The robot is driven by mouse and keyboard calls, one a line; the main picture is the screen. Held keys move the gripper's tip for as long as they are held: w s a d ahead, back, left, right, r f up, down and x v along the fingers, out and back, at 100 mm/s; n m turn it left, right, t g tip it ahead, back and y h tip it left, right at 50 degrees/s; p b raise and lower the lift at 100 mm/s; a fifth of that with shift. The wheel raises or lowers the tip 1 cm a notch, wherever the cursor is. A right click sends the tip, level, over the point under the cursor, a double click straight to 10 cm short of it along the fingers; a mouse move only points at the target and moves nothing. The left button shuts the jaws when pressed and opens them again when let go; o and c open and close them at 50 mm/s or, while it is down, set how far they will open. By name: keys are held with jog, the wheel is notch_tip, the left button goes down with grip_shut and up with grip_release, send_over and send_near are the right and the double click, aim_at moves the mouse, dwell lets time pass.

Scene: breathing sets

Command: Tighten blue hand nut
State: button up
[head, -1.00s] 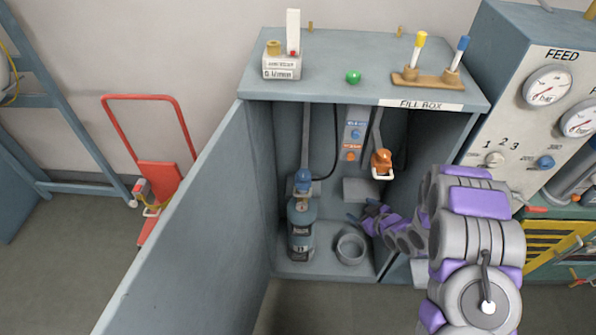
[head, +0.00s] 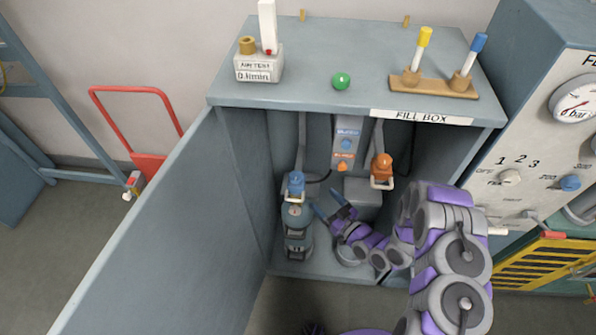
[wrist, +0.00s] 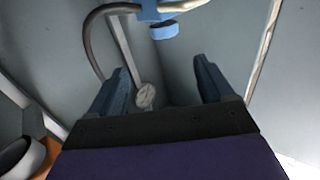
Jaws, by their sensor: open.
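The blue hand nut with its fitting (head: 296,182) hangs at the end of a grey arm inside the open fill box, at the top of the grey cylinder (head: 298,240). The nut (wrist: 164,30) is at the top middle of the wrist view, beyond the fingertips. My gripper (head: 329,204) is inside the box, just right of and slightly lower than the blue fitting. Its fingers (wrist: 158,75) are apart with nothing between them, and I see no contact with the nut. A round dial (wrist: 145,96) shows beyond the fingers. The nut's thread is too small to make out.
An orange fitting (head: 382,168) hangs to the right in the fill box. The box door (head: 150,225) stands open on the left. The box top (head: 300,90) holds a green ball (head: 341,81) and a wooden rack (head: 434,84). A gauge panel (head: 535,150) stands at right.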

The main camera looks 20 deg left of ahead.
aim_at(292, 172)
jog(key=b+x, duration=0.1)
jog(key=x, duration=0.4)
jog(key=b+x, duration=0.1)
jog(key=x, duration=0.5)
jog(key=s+b+x, duration=0.1)
jog(key=x, duration=0.5)
jog(key=shift+a+f, duration=0.4)
jog(key=shift+a, duration=0.15)
jog(key=shift+d+r, duration=0.2)
jog(key=shift+d, duration=0.5)
jog(key=shift+c, duration=1)
jog(key=shift+a+f, duration=0.1)
jog(key=shift+a, duration=0.3)
jog(key=c, duration=0.6)
jog(key=shift+c, duration=0.8)
